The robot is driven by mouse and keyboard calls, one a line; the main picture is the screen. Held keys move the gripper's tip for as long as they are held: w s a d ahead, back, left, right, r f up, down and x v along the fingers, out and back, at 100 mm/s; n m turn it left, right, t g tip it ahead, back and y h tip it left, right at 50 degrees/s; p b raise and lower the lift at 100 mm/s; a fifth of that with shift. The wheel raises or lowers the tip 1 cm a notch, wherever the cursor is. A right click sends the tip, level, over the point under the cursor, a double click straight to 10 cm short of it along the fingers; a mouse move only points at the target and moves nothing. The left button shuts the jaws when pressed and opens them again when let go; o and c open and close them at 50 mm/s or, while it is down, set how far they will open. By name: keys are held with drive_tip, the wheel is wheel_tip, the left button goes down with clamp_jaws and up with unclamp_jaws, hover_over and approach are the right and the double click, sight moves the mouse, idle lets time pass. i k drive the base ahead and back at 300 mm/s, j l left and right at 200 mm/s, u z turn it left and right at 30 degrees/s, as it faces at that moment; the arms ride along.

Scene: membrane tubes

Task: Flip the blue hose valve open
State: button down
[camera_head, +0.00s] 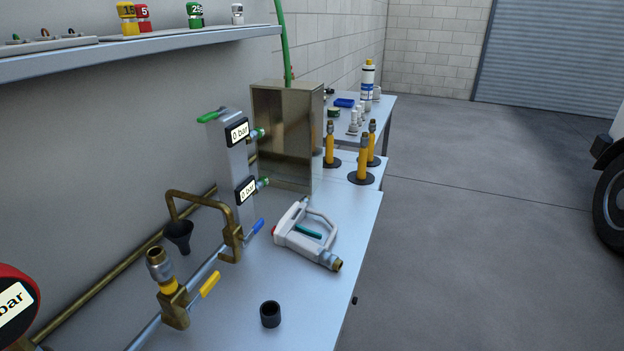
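The blue hose valve handle (254,229) is a short blue lever on the brass pipe fitting (232,240) at the left of the workbench. It slants up to the right, away from the fitting. It stands near the base of the grey upright block with two gauge displays. A yellow valve handle (210,284) sits nearer on the same pipe run. My gripper is not in this view, and nothing touches the blue handle.
A black cup (270,314) stands near the workbench's (315,295) front. A metal box (283,135) and yellow tubes on black bases (363,160) stand farther back. The floor (470,260) right is clear.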

sight(247, 239)
drive_tip(key=i+l, duration=0.3)
drive_tip(key=i, duration=0.15)
drive_tip(key=i+l+z, duration=0.15)
drive_tip(key=i+l, duration=0.15)
drive_tip(key=i, duration=0.15)
